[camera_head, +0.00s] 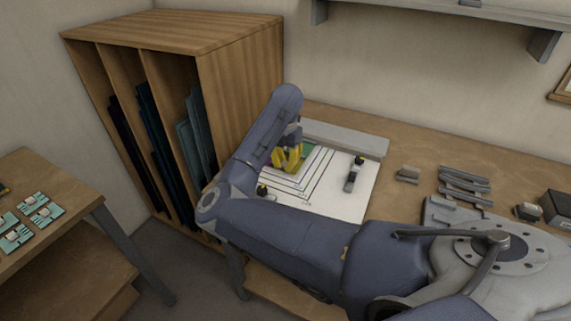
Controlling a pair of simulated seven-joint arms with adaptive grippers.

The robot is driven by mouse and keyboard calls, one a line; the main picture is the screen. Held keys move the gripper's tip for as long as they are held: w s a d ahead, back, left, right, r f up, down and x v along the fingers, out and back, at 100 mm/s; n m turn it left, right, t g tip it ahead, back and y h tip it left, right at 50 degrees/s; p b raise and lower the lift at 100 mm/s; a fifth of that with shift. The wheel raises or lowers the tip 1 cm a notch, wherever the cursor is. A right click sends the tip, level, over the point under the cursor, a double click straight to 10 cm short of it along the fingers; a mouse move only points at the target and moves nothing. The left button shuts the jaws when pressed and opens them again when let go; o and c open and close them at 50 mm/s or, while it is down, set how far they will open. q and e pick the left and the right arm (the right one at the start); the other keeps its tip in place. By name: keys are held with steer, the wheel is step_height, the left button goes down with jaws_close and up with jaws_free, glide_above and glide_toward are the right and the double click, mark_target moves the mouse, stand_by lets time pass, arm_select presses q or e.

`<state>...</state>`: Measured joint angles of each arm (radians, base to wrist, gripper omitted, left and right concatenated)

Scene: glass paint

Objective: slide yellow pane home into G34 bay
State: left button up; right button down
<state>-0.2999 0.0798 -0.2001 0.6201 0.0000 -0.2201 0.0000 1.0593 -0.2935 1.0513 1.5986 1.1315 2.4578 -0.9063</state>
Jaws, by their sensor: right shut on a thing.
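My right gripper (289,150) is over the white board (338,192) on the workbench, pointing down. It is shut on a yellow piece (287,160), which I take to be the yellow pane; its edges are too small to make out. A green patch (306,149) shows just behind it. The board carries nested dark L-shaped lines with small marks that I cannot read. I can make out no G34 label. My right arm hides the board's near left part. My left gripper is not in view.
A wooden rack (240,95) with upright bays holding dark and teal sheets (190,140) stands left of the board. A grey bar (345,138) lies behind the board. Grey tools (464,185) lie at right. A side table (60,240) holds small teal pieces.

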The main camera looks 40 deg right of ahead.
steer(key=shift+w, duration=0.1)
steer(key=c, duration=1.3)
jaws_free()
steer(key=shift+a+r, duration=0.1)
steer(key=shift+c, duration=0.2)
steer(key=shift+w+a+r, duration=0.1)
steer(key=shift+w+r, duration=0.1)
steer(key=shift+r, duration=0.75)
steer(key=shift+s+r, duration=0.15)
steer(key=shift+r, duration=2.3)
steer(key=shift+s+d, duration=0.1)
steer(key=shift+d, duration=0.1)
